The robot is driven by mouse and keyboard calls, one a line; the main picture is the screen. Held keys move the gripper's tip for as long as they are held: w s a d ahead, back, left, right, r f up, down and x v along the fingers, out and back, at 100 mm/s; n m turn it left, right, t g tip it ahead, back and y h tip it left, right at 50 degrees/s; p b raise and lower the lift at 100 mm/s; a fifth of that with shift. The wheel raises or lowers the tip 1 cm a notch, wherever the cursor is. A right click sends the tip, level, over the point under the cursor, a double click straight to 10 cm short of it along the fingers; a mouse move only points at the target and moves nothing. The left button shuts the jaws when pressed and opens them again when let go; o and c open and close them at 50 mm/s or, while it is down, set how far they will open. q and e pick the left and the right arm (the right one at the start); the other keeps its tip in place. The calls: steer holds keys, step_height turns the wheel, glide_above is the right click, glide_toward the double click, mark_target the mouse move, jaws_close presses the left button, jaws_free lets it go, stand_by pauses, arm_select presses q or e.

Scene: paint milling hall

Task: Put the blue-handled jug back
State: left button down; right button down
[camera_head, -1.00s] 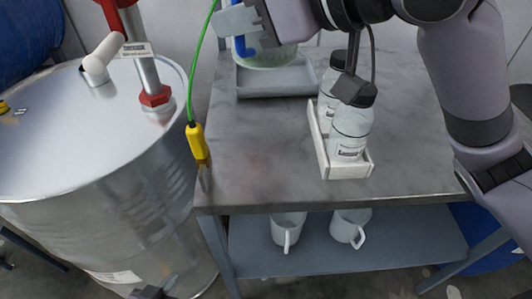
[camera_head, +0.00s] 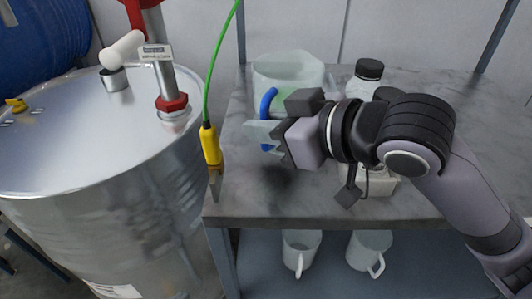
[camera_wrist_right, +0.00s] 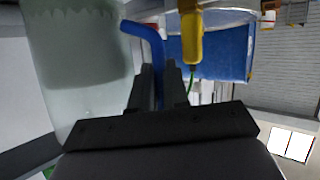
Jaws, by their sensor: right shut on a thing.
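The jug (camera_head: 290,68) is pale and translucent, with a blue handle (camera_head: 268,103). My right gripper (camera_head: 268,133) is shut on this handle, in front of the jug and over the grey table top (camera_head: 242,185). In the right wrist view, the blue handle (camera_wrist_right: 156,55) runs down between the fingers (camera_wrist_right: 160,85). The jug body (camera_wrist_right: 80,70) fills the left of that view, with a greenish tint inside. The jug looks roughly upright; its base is partly hidden behind my gripper. My left gripper is not in view.
Black-capped bottles (camera_head: 366,78) stand in a white holder (camera_head: 378,187), partly behind my arm. A metal drum (camera_head: 80,150) and a yellow connector on a green cable (camera_head: 210,147) are at the left. White mugs (camera_head: 300,250) stand on the lower shelf (camera_head: 335,272).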

mark_target(267, 150)
steer(key=shift+f+b, duration=0.5)
steer(key=shift+f, duration=1.65)
steer(key=c, duration=1.1)
jaws_free()
steer(key=shift+f, duration=0.2)
steer(key=shift+r, duration=0.15)
steer(key=p+v, duration=1.2)
steer(key=p, duration=0.1)
steer(key=shift+w, duration=0.1)
